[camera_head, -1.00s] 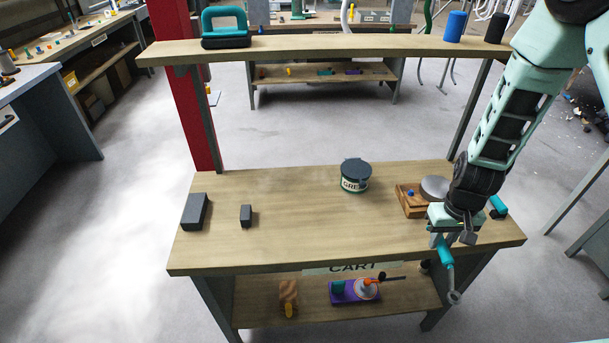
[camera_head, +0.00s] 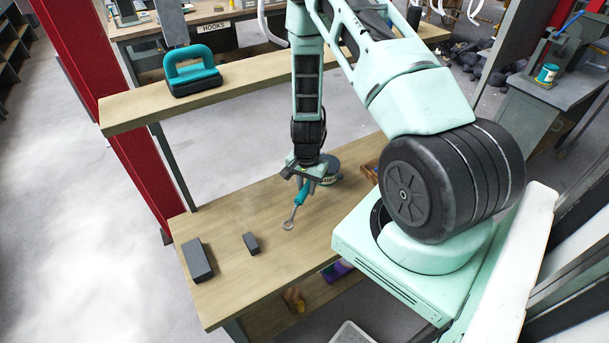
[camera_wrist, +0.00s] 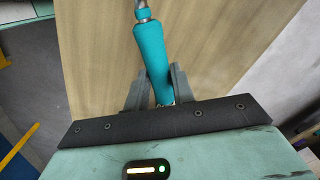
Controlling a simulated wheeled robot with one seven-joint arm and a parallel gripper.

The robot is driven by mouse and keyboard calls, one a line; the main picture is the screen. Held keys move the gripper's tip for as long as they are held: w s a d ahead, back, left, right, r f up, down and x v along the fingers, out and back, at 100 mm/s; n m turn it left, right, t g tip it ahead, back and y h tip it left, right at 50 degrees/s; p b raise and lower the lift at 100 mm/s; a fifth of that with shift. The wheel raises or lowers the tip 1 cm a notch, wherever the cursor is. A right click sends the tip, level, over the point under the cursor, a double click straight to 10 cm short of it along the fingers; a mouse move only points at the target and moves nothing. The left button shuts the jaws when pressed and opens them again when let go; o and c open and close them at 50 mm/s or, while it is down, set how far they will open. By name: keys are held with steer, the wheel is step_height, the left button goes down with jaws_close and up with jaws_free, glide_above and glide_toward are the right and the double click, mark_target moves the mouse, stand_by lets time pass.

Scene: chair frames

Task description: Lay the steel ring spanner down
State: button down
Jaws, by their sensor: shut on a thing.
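The steel ring spanner (camera_head: 290,219) has a teal grip and a grey ring end. My gripper (camera_head: 303,181) is shut on the teal grip, and the ring end points down and toward the near side over the wooden cart top (camera_head: 240,213). In the wrist view the spanner's teal grip (camera_wrist: 153,55) stands between the two grey fingers of my gripper (camera_wrist: 158,85), with bare wood behind it. The ring end is out of the wrist view. I cannot tell whether the ring touches the wood.
A large dark block (camera_head: 197,260) and a small dark block (camera_head: 251,242) sit on the left of the cart top. A dark green tin (camera_head: 329,170) stands partly hidden behind my gripper. A raised shelf (camera_head: 135,108) holds a teal-handled tool (camera_head: 192,72). Wood between spanner and blocks is clear.

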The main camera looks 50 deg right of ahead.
steer(key=shift+s+d, duration=0.1)
steer(key=shift+d, duration=0.05)
steer(key=shift+f+b, duration=0.15)
steer(key=shift+b, duration=0.2)
steer(key=shift+d+f+b, duration=0.1)
steer(key=shift+f+b, duration=1.9)
steer(key=shift+f, duration=0.5)
steer(key=shift+f+b, duration=0.4)
steer(key=shift+b, duration=0.1)
steer(key=c, duration=0.8)
jaws_free()
steer(key=shift+o, duration=0.2)
steer(key=shift+r, duration=0.2)
steer(key=shift+r+p, duration=1)
steer(key=shift+r, duration=0.35)
